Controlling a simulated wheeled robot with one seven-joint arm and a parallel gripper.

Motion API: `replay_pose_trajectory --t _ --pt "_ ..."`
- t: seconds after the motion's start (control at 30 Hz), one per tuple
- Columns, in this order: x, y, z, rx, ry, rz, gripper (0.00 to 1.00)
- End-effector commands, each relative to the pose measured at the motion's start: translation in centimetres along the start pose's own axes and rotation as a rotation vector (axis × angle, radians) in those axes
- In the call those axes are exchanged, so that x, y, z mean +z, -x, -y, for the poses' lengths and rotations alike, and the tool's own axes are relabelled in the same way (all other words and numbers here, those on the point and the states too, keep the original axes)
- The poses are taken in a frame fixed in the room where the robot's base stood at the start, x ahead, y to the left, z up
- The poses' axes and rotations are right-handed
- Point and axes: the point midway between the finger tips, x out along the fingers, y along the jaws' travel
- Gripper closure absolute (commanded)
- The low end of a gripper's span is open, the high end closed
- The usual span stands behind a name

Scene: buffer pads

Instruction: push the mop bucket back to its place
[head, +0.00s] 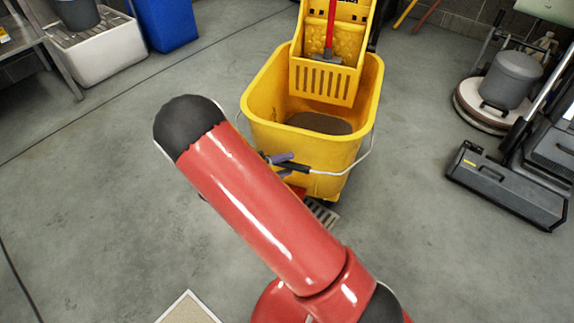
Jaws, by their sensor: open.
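The yellow mop bucket (345,150) stands upright on the floor at upper centre, with dark water inside. Its yellow wringer (325,80) sits over the far side, and a red pole (331,35) rises from it. A wire handle with a dark grip (300,169) hangs across the bucket's near side. My gripper (284,166) is mostly hidden behind my red arm. Its two purplish fingertips show apart, one above and one below the dark grip, at the bucket's near wall. I cannot tell whether they touch it.
A floor machine (510,80) and a dark floor-cleaning head (508,186) stand at the right. A white basin (100,50), blue bin (165,22) and metal shelf (35,35) are at upper left. Open floor lies left of the bucket. A beige-topped item (188,309) shows at the bottom edge.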

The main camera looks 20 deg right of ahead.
Motion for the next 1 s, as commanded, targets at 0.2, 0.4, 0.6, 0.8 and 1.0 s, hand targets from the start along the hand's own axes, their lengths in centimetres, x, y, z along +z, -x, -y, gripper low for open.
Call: replay_pose_trajectory --t 0.2,0.4,0.6,0.8,1.0 --pt "0.0 -1.17 0.05 0.0 -0.002 0.0 0.57" --pt "-0.01 -1.17 0.06 0.0 -0.002 0.0 0.57" --pt "-0.01 -1.16 0.05 0.0 -0.002 0.0 0.83" --pt "-0.01 -1.15 0.05 0.0 -0.002 0.0 1.0" --pt "-0.02 -1.15 0.08 0.0 -0.002 0.0 1.0"
